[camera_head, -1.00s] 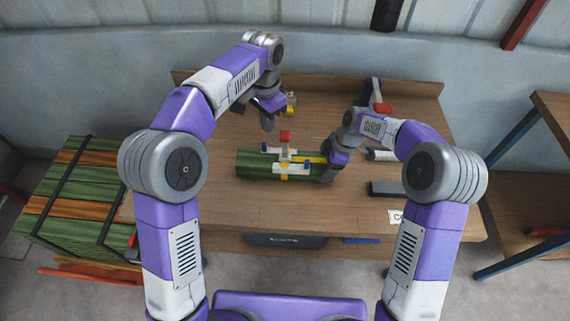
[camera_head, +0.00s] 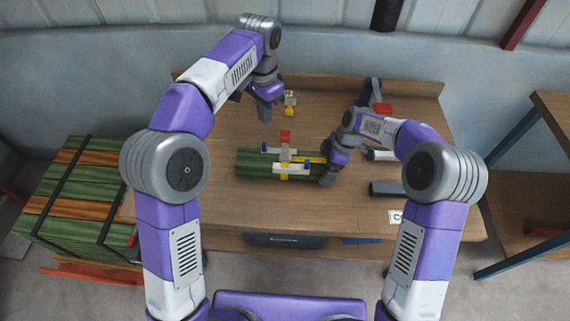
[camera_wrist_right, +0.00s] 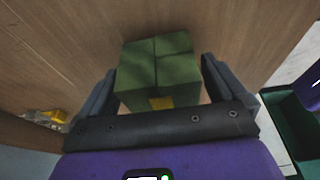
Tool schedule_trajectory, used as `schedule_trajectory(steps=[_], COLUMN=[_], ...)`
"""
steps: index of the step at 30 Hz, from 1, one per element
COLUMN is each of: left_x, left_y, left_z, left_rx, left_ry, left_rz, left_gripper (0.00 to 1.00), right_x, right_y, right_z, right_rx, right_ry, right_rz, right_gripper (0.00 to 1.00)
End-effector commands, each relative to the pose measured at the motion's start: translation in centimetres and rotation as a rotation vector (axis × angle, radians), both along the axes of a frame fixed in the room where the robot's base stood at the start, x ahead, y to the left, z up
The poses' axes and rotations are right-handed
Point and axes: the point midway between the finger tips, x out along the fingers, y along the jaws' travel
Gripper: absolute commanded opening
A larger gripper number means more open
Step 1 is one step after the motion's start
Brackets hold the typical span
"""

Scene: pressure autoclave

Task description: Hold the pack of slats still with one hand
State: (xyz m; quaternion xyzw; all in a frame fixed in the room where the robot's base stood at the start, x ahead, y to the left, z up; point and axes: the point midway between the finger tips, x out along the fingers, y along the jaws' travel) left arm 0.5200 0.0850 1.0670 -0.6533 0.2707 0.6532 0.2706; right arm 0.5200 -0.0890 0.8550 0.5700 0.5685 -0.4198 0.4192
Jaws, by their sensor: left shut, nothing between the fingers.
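The pack of slats (camera_head: 255,164) is a green bundle lying across the middle of the table, with a white and yellow clamp (camera_head: 290,168) with a red knob around it. My right gripper (camera_head: 328,172) is at the pack's right end. In the right wrist view the fingers of my right gripper (camera_wrist_right: 160,80) lie on either side of the pack's green end (camera_wrist_right: 158,72); whether both touch it is unclear. My left gripper (camera_head: 264,112) is shut and empty, above the table behind the pack and apart from it.
A small white and yellow piece (camera_head: 290,104) stands behind the pack, near my left gripper. A blue and red fixture (camera_head: 380,100) is at the back right. Dark and light pieces (camera_head: 384,188) lie to the right. Strapped green and orange slats (camera_head: 68,195) are stacked left of the table.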

Motion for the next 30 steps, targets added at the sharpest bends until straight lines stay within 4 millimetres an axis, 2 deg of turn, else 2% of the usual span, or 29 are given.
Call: schedule_trajectory(steps=[7,11,24,30], left_x=[0.0,0.0,0.0,0.0], left_y=[0.0,0.0,0.0,0.0], left_z=[0.0,0.0,0.0,0.0], left_rx=[0.000,0.000,0.000,0.000], left_ry=[0.000,0.000,0.000,0.000], left_rz=[0.000,0.000,0.000,0.000], left_gripper=[0.00,0.00,0.00,0.00], right_x=[0.0,0.1,0.1,0.0], right_y=[-0.1,-0.4,-3.0,-3.5], right_z=[0.1,1.1,9.4,11.2], right_rx=[0.000,0.000,0.000,0.000], right_ry=[0.000,-0.002,-0.003,0.000], right_rz=[0.000,-0.001,-0.002,0.000], right_gripper=[1.00,1.00,1.00,1.00])
